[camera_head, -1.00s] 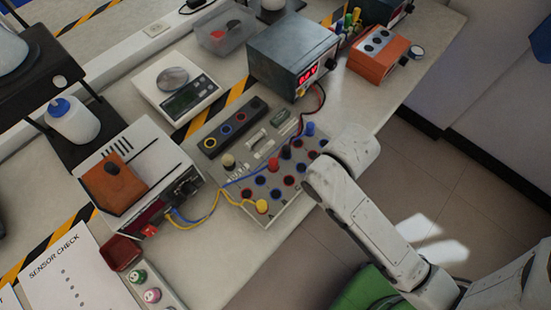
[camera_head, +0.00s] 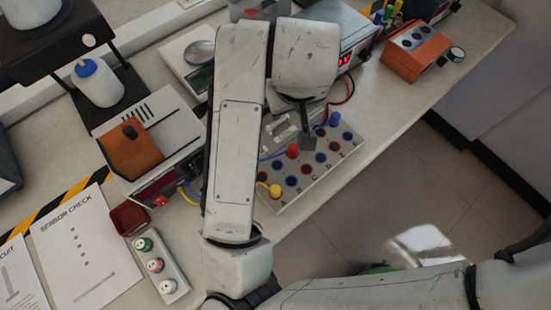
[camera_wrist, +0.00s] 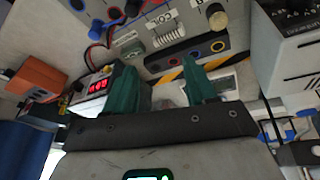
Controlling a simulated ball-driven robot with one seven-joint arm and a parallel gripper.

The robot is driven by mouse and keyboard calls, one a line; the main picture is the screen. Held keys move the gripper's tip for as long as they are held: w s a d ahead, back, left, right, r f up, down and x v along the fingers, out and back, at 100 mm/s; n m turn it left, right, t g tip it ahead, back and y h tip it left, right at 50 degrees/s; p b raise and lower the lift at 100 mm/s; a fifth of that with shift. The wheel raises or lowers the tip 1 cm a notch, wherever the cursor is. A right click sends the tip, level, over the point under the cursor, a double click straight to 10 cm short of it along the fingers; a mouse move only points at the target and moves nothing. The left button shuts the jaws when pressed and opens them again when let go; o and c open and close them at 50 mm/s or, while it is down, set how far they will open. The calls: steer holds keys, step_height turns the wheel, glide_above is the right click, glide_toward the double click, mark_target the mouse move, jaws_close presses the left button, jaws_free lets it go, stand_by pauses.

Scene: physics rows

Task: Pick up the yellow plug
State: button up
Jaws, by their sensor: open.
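The yellow plug (camera_head: 274,191) sits at the near left corner of the grey socket board (camera_head: 331,165), with a yellow lead running left from it. My arm crosses in front and hides the left part of the board. My gripper (camera_head: 308,143) shows only as a small dark part over the board's far side, up and right of the yellow plug and apart from it. In the wrist view my gripper's green fingers (camera_wrist: 159,66) are spread with nothing held between them. The board (camera_wrist: 125,34) is at the top there, and the yellow plug is not visible.
On the board a red plug (camera_head: 293,151) and a blue plug (camera_head: 334,119) stand near the gripper. A power supply (camera_head: 350,40) and an orange box (camera_head: 415,50) are behind. A bench meter (camera_head: 170,172) stands left. The board's right side borders free table.

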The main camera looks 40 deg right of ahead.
mark_target(276, 189)
steer(key=s+a+f+g, duration=0.1)
steer(key=s+a, duration=0.1)
steer(key=a, duration=0.1)
steer(key=s+a+f+g+y, duration=0.1)
steer(key=s+a+f, duration=0.1)
steer(key=a, duration=0.1)
steer(key=s+a+f+n+g+y, duration=0.1)
steer(key=s+a, duration=0.2)
steer(key=a, duration=0.1)
steer(key=shift+f, duration=0.3)
steer(key=f, duration=0.5)
steer(key=shift+s+a+f, duration=0.1)
steer(key=shift+s+a, duration=0.05)
steer(key=shift+s, duration=0.1)
steer(key=shift+f+p, duration=0.35)
steer(key=shift+f, duration=2.55)
steer(key=shift+c, duration=0.2)
jaws_close()
